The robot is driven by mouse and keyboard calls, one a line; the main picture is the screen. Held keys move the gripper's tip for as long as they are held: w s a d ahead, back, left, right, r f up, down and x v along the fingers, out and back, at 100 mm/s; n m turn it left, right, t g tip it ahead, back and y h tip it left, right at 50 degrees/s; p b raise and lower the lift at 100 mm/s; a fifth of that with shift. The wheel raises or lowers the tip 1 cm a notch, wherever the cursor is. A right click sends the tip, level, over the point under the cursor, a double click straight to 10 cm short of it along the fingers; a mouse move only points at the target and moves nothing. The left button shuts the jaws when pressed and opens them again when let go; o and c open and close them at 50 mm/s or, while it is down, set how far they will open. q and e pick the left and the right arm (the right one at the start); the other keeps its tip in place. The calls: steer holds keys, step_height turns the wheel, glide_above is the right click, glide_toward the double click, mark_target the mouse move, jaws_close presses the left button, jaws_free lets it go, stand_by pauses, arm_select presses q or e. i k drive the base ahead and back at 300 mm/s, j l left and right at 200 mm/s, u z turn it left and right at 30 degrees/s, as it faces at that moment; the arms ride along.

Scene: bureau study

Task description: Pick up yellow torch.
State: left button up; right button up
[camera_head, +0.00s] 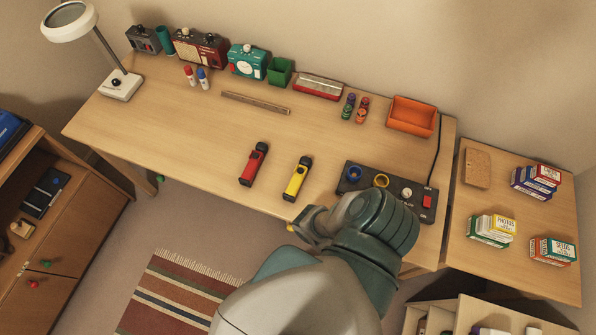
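The yellow torch (297,178) lies on the wooden desk near its front edge, with a black head towards the back. A red torch (253,164) of like shape lies to its left. My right gripper (300,226) is just in front of the yellow torch, by the desk's front edge, apart from it. Its fingers are small and partly hidden by my own arm, so I cannot tell if they are open or shut. My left gripper is not in view.
A black panel (408,190) with a blue and a yellow ring sits right of the torches, partly behind my arm. A wooden strip (256,103), an orange tray (411,116) and a lamp (119,84) stand farther back. The desk (190,130) left of the torches is clear.

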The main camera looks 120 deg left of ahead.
mark_target(292, 191)
steer(key=u, duration=2.2)
steer(key=i+u, duration=0.1)
steer(key=u, duration=1.75)
steer(key=z, duration=0.55)
steer(key=k+z, duration=0.1)
steer(key=z, duration=1.45)
steer(key=l+z, duration=0.1)
steer(key=z, duration=0.45)
steer(key=l+z, duration=0.1)
steer(key=z, duration=0.95)
steer(key=l+z, duration=0.15)
steer(key=z, duration=0.35)
steer(key=u, duration=3.9)
